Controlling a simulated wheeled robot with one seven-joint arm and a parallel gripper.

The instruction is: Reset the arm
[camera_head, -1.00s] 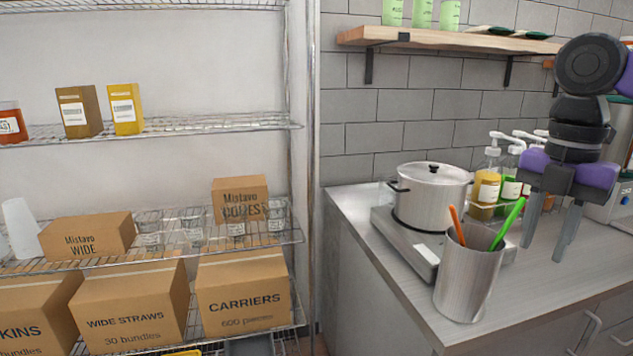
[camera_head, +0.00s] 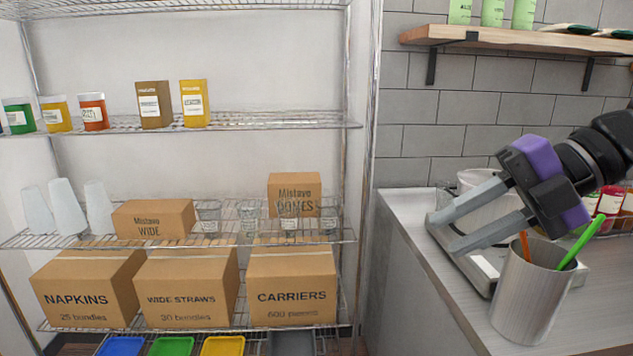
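My gripper (camera_head: 442,228) is at the right of the view, purple and black with two long grey fingers. The fingers are spread apart with nothing between them. They point left and slightly down, over the counter's left end. My arm reaches in from the right edge. From this view the gripper covers much of the silver pot (camera_head: 476,180) and part of the hot plate (camera_head: 486,266) under it. I cannot tell how close the fingers are to the pot.
A metal cup (camera_head: 532,300) with orange and green sticks stands on the counter (camera_head: 415,225) below my gripper. Bottles (camera_head: 609,205) stand at right. A wooden shelf (camera_head: 530,40) hangs above. A wire rack (camera_head: 240,122) with boxes, jars and cups fills the left.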

